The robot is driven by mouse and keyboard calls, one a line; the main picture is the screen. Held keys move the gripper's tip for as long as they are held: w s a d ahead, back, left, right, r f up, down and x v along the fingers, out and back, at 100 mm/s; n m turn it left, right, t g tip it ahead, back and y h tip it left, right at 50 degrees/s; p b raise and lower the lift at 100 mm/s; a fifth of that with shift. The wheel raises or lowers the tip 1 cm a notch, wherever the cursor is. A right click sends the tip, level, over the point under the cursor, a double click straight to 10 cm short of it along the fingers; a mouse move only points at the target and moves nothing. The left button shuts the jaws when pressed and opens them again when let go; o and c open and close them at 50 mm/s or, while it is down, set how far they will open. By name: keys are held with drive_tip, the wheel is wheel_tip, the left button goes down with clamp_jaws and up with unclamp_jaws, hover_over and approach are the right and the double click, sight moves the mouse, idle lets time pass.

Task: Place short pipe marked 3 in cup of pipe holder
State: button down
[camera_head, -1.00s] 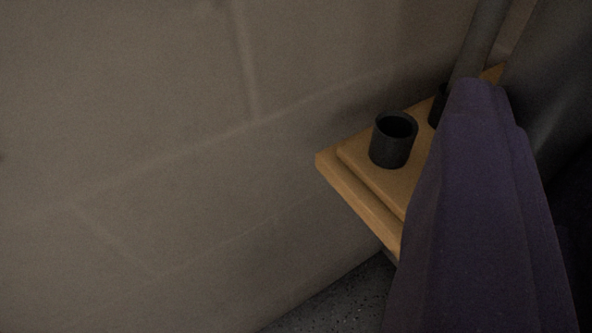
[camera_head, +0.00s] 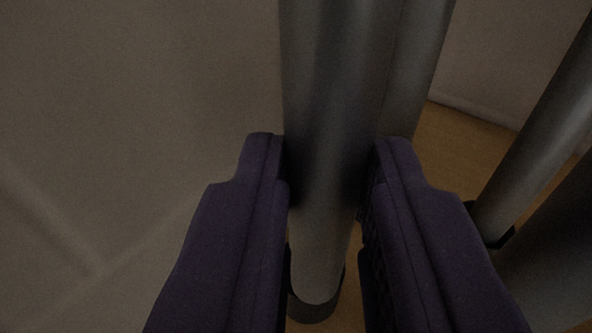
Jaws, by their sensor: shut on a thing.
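My gripper (camera_head: 322,150) has its two purple fingers shut on a grey pipe (camera_head: 325,90), which runs up out of the top of the view. No number shows on the pipe, so I cannot read its mark. The pipe's lower end meets a black cup (camera_head: 313,313) of the pipe holder. The dark rim shows on both sides and in front of it, and the end appears to be inside the cup. How deep it sits is hidden. The holder's wooden board (camera_head: 455,135) shows behind and to the right.
Another grey pipe (camera_head: 418,50) stands close behind the held one. A further pipe (camera_head: 540,130) stands in a black cup (camera_head: 500,238) on the right, with a darker pipe (camera_head: 560,255) nearby. A pale wall (camera_head: 120,110) fills the left side.

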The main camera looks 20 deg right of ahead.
sight(314, 258)
drive_tip(key=shift+w+d, duration=0.1)
drive_tip(key=shift+w, duration=0.4)
drive_tip(key=shift+w+f+b, duration=0.1)
drive_tip(key=shift+f+b, duration=0.7)
drive_tip(key=shift+f, duration=0.95)
drive_tip(key=shift+f, duration=0.2)
drive_tip(key=c, duration=1)
unclamp_jaws()
drive_tip(key=shift+o, duration=0.2)
drive_tip(key=shift+r, duration=0.1)
drive_tip(key=shift+r, duration=0.2)
drive_tip(key=p+v, duration=0.2)
drive_tip(key=v, duration=1)
drive_tip(key=shift+f, duration=0.2)
